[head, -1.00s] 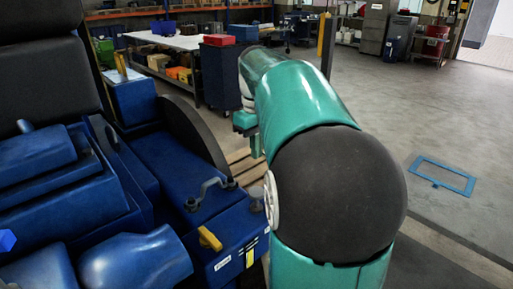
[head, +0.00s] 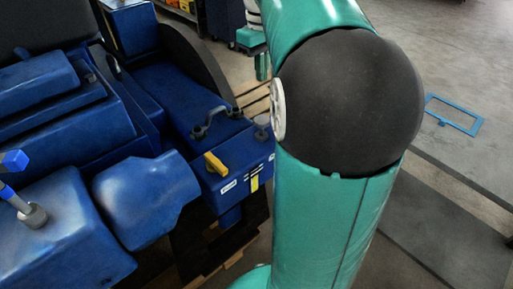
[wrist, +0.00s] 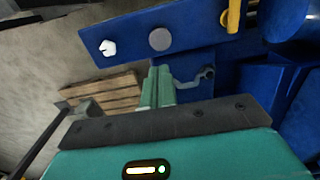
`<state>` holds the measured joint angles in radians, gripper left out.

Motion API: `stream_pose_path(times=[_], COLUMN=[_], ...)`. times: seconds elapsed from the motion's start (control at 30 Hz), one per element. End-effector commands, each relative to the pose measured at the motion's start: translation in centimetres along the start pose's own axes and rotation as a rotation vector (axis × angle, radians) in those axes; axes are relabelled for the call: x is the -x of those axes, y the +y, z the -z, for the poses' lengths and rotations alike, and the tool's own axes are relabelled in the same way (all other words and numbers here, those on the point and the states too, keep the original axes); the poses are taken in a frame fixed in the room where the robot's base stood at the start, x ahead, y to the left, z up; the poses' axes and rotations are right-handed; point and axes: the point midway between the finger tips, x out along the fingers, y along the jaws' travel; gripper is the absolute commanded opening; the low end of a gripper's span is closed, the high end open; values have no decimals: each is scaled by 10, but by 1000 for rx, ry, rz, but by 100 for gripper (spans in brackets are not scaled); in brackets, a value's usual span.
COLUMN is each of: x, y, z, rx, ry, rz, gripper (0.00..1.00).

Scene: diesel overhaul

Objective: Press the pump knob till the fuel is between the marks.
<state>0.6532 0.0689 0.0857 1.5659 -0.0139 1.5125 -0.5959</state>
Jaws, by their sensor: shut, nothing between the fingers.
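A round grey knob (head: 262,120), which looks like the pump knob, stands on a blue block at the engine's right end. In the wrist view the same grey round top (wrist: 160,39) lies on a blue plate, beyond my fingertips. My gripper (wrist: 157,88) is shut and empty, apart from the knob. In the head view my green gripper (head: 262,66) shows partly, above the knob in the picture, with the arm hiding some of it. A yellow strip (head: 255,183) on the block's front face may be the fuel sight; its marks and level are too small to read.
A yellow lever (head: 215,164) and a bent metal pipe (head: 215,120) sit close left of the knob. A white hexagonal fitting (wrist: 107,47) is beside it in the wrist view. A wooden pallet (wrist: 105,95) lies below.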

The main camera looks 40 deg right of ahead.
Motion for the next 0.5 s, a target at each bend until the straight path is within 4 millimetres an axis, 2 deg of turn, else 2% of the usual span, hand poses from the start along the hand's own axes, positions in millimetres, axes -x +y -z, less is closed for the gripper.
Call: stream_pose_path(times=[0.17, 0.5], x=[18, 19], y=[-8, -7], z=[-2, -3], rx=[3, 0], ry=[6, 5], rz=[-21, -21], gripper=[0, 0])
